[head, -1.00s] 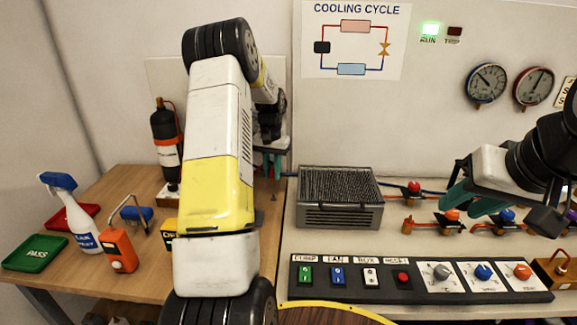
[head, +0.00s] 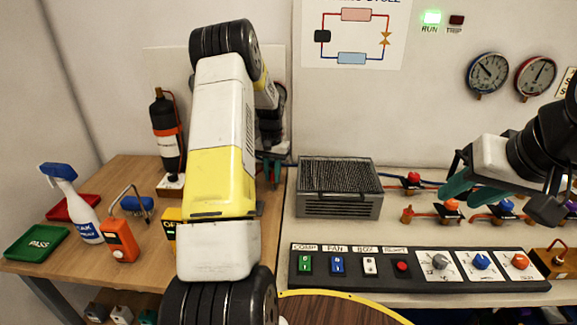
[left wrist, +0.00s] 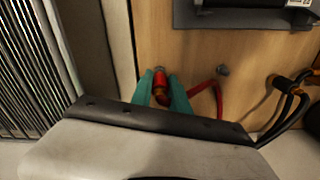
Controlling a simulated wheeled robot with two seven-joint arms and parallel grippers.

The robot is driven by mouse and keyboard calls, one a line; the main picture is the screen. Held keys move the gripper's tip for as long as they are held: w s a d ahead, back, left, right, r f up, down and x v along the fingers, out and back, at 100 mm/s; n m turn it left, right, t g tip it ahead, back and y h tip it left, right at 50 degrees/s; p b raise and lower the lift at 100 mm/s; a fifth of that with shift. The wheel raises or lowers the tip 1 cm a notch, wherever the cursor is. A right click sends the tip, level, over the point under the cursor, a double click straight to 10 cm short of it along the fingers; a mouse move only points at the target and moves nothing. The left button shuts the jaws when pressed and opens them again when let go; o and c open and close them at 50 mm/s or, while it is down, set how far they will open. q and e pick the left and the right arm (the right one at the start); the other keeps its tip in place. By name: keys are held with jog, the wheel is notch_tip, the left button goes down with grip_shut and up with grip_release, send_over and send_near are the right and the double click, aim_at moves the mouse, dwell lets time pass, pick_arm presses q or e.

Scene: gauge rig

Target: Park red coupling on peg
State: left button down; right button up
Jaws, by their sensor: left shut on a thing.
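My left gripper (left wrist: 162,92) is shut on the red coupling (left wrist: 159,80), which sits between its two teal fingertips in the left wrist view. A red hose (left wrist: 205,87) curves from beside the coupling to a small grey fitting (left wrist: 222,71); I cannot tell whether this fitting is the peg. In the head view the left gripper (head: 271,171) is low over the right edge of the wooden table, partly behind my arm, and the coupling is hidden there. My right gripper (head: 472,190) is at the right above the valves, its teal fingers apart, and looks empty.
The grey finned unit (head: 338,207) stands just right of the left gripper. A dark grey panel (left wrist: 245,18) and black hoses with orange ends (left wrist: 285,90) lie near the coupling. A gas bottle (head: 165,135), spray bottle (head: 72,205) and orange meter (head: 120,240) stand on the table (head: 150,270).

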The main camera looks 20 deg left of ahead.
pick_arm(q)
jog(key=shift+f, duration=0.15)
dwell(0.8)
jog(key=shift+f, duration=1)
jog(key=shift+f, duration=0.15)
dwell(0.3)
jog(key=c, duration=1.4)
grip_release()
jog(key=shift+c, duration=0.2)
jog(key=shift+o, duration=0.3)
jog(key=o, duration=0.5)
jog(key=shift+r, duration=3.9)
